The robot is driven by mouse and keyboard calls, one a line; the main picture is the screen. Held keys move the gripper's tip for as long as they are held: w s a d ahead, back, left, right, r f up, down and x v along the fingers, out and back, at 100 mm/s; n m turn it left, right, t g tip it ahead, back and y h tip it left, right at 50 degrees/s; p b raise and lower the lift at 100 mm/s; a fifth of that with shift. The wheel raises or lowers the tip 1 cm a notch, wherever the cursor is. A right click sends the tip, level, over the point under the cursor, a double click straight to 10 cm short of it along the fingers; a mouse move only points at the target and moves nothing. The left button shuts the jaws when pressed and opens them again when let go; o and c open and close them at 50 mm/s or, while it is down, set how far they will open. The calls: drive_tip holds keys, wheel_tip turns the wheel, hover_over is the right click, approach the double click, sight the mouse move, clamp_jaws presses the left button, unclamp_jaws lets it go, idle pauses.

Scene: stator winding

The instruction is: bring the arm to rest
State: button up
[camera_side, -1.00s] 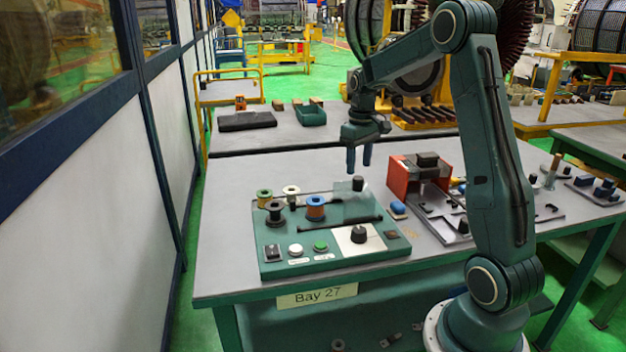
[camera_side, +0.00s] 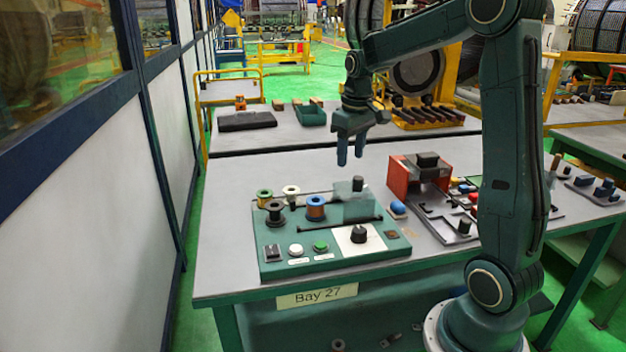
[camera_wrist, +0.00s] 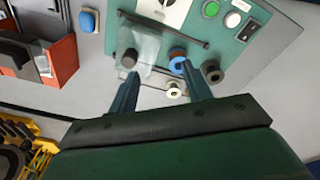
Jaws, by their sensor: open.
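My gripper (camera_side: 350,160) is above the bench, a little behind and above the green control panel (camera_side: 290,262). Its two fingers point down, stand apart, and hold nothing. In the wrist view my gripper (camera_wrist: 162,85) also shows with its fingers apart and a clear gap between them. The arm rises from its base at the lower right and bends over the bench.
The panel carries spools, including a blue one (camera_side: 316,207), and a black knob (camera_side: 358,234). A red fixture (camera_side: 400,180) and a blue button block (camera_side: 398,207) stand to its right. The grey bench top (camera_side: 235,190) is clear at the left.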

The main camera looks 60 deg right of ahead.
drive_tip(key=s+a+r+n+t, duration=0.1)
drive_tip(key=s+a+r, duration=0.25)
drive_tip(key=a, duration=0.35)
drive_tip(key=s+a+r+t, duration=0.1)
drive_tip(key=s+a+r, duration=0.1)
drive_tip(key=s+a, duration=0.3)
drive_tip(key=s+a+f+n+t, duration=0.1)
drive_tip(key=s+a+t, duration=0.1)
drive_tip(key=s+a, duration=0.7)
drive_tip(key=shift+f+t, duration=0.15)
drive_tip(key=shift+t, duration=0.25)
